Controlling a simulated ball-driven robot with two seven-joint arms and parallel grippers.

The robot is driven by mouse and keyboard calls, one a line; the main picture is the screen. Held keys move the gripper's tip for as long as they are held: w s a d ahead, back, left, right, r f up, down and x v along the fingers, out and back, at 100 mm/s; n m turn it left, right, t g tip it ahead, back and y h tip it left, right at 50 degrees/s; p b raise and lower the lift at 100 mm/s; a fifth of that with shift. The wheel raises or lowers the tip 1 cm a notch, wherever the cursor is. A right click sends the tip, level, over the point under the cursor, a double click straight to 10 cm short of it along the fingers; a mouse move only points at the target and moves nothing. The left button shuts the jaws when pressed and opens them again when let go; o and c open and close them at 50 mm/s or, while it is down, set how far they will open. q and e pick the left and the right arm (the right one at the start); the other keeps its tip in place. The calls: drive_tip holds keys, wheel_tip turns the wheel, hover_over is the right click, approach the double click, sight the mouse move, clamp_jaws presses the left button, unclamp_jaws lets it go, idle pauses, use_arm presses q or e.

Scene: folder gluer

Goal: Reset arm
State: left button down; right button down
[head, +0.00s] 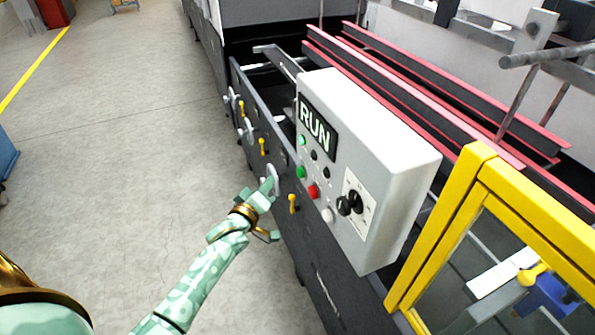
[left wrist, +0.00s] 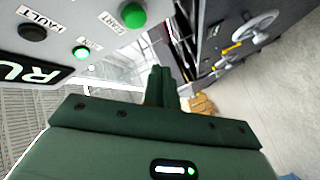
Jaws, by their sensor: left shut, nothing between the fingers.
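My left gripper (head: 268,188) is in front of the dark side of the machine, just left of the grey control box (head: 375,130). Its fingers are together with nothing between them; they also show shut in the left wrist view (left wrist: 163,88). A grey handwheel (head: 273,178) is right by the fingertips in the head view; I cannot tell whether they touch. The box has a display reading RUN (head: 316,128), a red button (head: 313,191), green buttons and a black rotary knob (head: 355,201). In the left wrist view a green button (left wrist: 131,14) is close above the fingers. My right gripper is not in view.
More handwheels (left wrist: 252,30) and yellow levers (head: 262,147) stick out along the machine side. A yellow-framed guard (head: 440,225) stands at the right. Red-edged rails (head: 400,85) run behind the box. The concrete floor (head: 130,130) at left is clear.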

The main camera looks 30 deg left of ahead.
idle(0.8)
use_arm(q)
drive_tip(key=s+d+f+m+g, duration=0.1)
drive_tip(key=s+f+m+g, duration=0.25)
drive_tip(key=s+f, duration=0.45)
drive_tip(key=s+d+f+m+g+b, duration=0.1)
drive_tip(key=s+d+f+m+g, duration=0.2)
drive_tip(key=f, duration=0.9)
drive_tip(key=s+f+m+g, duration=0.2)
drive_tip(key=s+f+m, duration=0.35)
drive_tip(key=f, duration=0.45)
drive_tip(key=s+d+f+m+g, duration=0.1)
drive_tip(key=s+f, duration=0.3)
drive_tip(key=s, duration=0.7)
drive_tip(key=s+d+f+g+h+b, duration=0.1)
drive_tip(key=s+f+g, duration=0.3)
drive_tip(key=s, duration=0.7)
drive_tip(key=s+d+f+m+g+b, duration=0.1)
drive_tip(key=s+f, duration=0.5)
drive_tip(key=s, duration=0.6)
drive_tip(key=shift+d+m+g, duration=0.3)
drive_tip(key=shift+d+g, duration=0.6)
drive_tip(key=shift+g, duration=0.05)
drive_tip(key=shift+w, duration=0.1)
